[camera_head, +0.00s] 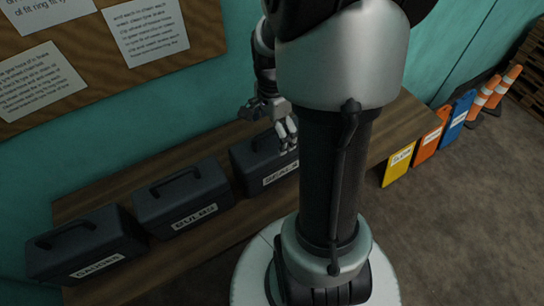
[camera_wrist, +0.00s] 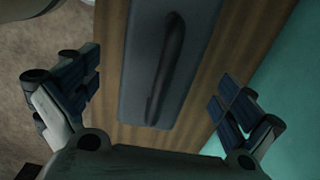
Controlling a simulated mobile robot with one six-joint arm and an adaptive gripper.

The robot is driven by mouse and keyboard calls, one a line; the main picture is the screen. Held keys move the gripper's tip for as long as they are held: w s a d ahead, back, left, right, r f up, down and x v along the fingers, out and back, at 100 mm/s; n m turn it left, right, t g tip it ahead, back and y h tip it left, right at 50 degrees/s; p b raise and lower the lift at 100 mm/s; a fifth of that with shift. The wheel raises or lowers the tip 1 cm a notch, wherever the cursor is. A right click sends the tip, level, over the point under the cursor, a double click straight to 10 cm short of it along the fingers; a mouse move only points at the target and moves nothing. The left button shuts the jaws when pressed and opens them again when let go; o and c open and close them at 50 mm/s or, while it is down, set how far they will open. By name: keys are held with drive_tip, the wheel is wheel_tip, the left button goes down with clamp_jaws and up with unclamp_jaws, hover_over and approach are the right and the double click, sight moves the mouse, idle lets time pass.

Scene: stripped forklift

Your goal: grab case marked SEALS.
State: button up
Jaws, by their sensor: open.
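The case marked SEALS (camera_head: 250,170) is a dark grey box with a top handle and a white label, on the wooden bench. My arm hides its right end and part of its label. My gripper (camera_head: 287,138) is above the right part of this case in the head view. In the wrist view a dark case with a long handle (camera_wrist: 168,65) lies beyond my gripper (camera_wrist: 160,108). The fingers are spread wide on either side, with nothing between them. I cannot tell the exact gap to the handle.
Two similar cases stand left on the bench (camera_head: 130,185): one marked BULBS (camera_head: 182,197), and one at the far left (camera_head: 85,246) with a hard-to-read label. A teal wall with a notice board (camera_head: 100,75) rises behind. Yellow, orange and blue signs (camera_head: 398,165) and cones stand right on the floor.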

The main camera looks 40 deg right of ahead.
sight(273, 141)
wheel_tip(273, 141, down, 5)
drive_tip(key=shift+d+b, duration=0.1)
drive_tip(key=shift+b, duration=0.5)
drive_tip(key=shift+c, duration=0.5)
drive_tip(key=shift+w+r, duration=0.1)
drive_tip(key=c, duration=1.9)
